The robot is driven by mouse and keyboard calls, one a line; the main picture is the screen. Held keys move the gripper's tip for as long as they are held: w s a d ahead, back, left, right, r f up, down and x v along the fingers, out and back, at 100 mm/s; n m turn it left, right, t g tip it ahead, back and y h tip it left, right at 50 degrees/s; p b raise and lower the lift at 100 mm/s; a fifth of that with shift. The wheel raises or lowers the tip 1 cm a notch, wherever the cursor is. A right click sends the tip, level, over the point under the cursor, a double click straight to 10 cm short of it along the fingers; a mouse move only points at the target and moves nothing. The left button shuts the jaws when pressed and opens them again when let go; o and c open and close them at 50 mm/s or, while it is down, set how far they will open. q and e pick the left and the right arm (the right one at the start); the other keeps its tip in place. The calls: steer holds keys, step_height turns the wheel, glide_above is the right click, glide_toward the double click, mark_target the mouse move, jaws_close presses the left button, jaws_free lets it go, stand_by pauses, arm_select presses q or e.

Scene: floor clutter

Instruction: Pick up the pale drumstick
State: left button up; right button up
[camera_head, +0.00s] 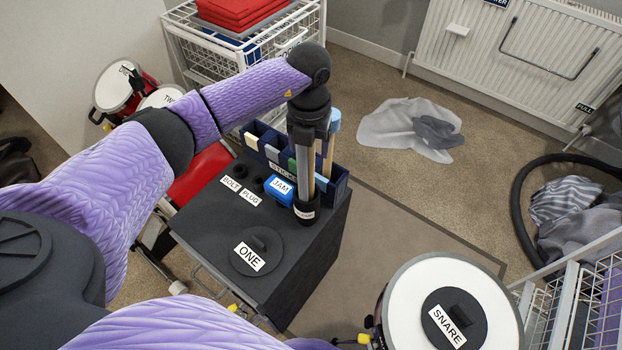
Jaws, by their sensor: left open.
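Another stick with a light blue tip (334,122) stands close on the right of the gripper. My right gripper is not in view.
The dark cabinet (205,218) also holds a blue JAM block (279,190), a round lid marked ONE (262,244) and a blue divided rack (336,186) behind the cup. A SNARE drum (416,290) stands at the lower right. Crumpled cloth (385,126) lies on the floor behind.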

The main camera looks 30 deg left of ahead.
arm_select(q)
steer(key=shift+f, duration=0.1)
jaws_close()
stand_by(0.4)
